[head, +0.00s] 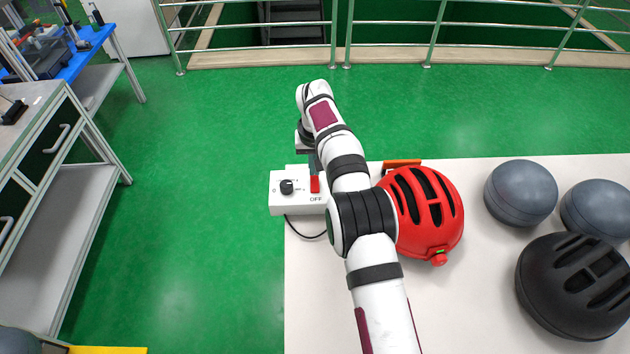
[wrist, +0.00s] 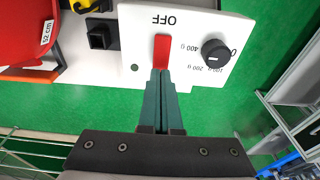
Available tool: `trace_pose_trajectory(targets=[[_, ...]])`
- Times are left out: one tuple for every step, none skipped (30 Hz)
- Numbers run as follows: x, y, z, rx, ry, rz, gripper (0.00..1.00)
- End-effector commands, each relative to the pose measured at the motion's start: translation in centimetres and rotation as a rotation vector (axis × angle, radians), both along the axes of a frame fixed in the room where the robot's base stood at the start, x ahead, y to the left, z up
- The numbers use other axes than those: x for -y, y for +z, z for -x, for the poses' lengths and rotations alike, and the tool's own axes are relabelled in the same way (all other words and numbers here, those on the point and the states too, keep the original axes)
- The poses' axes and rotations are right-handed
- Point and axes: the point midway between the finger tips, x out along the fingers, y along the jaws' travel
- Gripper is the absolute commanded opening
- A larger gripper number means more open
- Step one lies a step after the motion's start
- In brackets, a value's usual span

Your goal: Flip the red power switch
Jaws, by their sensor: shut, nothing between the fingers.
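The red power switch (head: 314,185) is on a white control box (head: 283,205) at the table's left edge, just above the printed word OFF. In the wrist view the red switch (wrist: 161,52) lies between the upside-down OFF label and my fingertips. My gripper (wrist: 160,72) is shut and empty, with its dark green fingers together. The fingertips are at the end of the switch away from the label; I cannot tell whether they touch it. In the head view my gripper (head: 313,164) is partly hidden by my arm.
A black knob (head: 287,187) sits left of the switch. A red helmet (head: 428,210) lies right of my arm. A black helmet (head: 575,285) and grey domes (head: 521,192) stand further right. A black cable (head: 305,233) runs from the box. The table's (head: 310,300) front left is clear.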

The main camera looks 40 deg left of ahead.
Motion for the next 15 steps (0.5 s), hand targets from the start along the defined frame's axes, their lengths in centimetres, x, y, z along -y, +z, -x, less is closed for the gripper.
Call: trace_pose_trajectory(targets=[[0.00,-0.09,0.00,0.000,0.000,0.000,0.00],[0.01,-0.13,0.01,-0.001,0.000,0.001,0.00],[0.01,-0.19,0.01,-0.001,0.000,0.001,0.00],[0.00,-0.24,0.00,-0.001,0.000,0.001,0.00],[0.01,-0.28,0.01,0.000,0.000,0.000,0.00],[0.01,-0.35,0.01,0.000,0.000,0.000,0.00],[0.00,-0.38,0.00,0.000,0.000,0.000,0.00],[0.00,-0.44,0.00,0.000,0.000,0.000,0.00],[0.00,-0.49,0.00,0.000,0.000,0.000,0.00],[-0.01,-0.53,-0.01,0.000,0.000,0.000,0.00],[0.00,-0.58,0.00,0.000,0.000,0.000,0.00],[0.00,-0.64,0.00,0.000,0.000,0.000,0.00],[-0.01,-0.68,-0.01,0.000,0.000,0.000,0.00],[-0.01,-0.73,-0.01,0.000,0.000,0.000,0.00],[-0.01,-0.79,-0.01,0.000,0.000,0.000,0.00]])
